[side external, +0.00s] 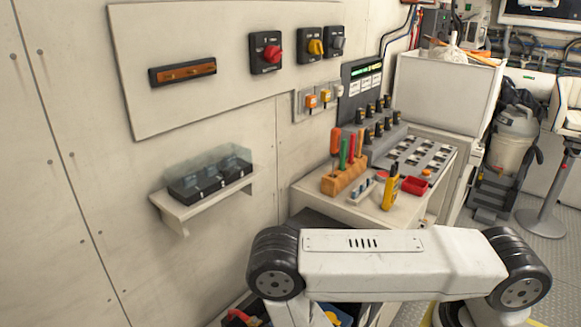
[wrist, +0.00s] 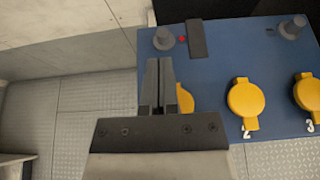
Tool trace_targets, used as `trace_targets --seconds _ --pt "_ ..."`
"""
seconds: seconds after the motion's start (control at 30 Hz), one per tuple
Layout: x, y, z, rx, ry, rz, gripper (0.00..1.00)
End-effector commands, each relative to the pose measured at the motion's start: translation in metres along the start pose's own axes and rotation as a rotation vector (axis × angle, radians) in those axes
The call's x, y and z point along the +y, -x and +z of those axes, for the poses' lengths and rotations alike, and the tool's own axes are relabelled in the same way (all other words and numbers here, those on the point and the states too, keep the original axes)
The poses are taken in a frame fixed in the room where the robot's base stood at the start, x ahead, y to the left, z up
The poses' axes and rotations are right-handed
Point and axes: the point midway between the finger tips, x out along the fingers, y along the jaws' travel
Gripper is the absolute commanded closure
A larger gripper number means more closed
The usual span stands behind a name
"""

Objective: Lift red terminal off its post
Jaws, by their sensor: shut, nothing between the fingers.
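In the wrist view a blue battery (wrist: 222,70) fills the upper right. A grey post (wrist: 164,38) stands at its far left corner, with a small red mark beside it. No red terminal shows on that post in this view. A second grey post (wrist: 292,27) stands at the far right. My gripper (wrist: 161,60) is shut and empty, its fingertips appearing just below the left post; I cannot tell the height gap. In the side view a red piece (side external: 240,317) shows at the bottom edge, mostly cut off; I cannot tell if it is the terminal. My gripper is hidden there.
Yellow caps (wrist: 246,102) sit on the battery, one partly hidden by my fingers. A black block (wrist: 197,38) lies beside the left post. A wall shelf (side external: 205,200) with covered black boxes and a bench (side external: 330,210) with tools stand around my arm.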

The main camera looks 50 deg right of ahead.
Motion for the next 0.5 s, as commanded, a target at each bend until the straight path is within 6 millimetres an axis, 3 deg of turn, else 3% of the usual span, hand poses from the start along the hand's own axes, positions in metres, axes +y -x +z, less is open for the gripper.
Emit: trace_targets --seconds 0.37,0.5 --pt "-0.001 -0.055 0.0 -0.001 -0.002 -0.003 1.0" --pt "0.0 -0.059 0.015 -0.002 -0.001 0.0 1.0"
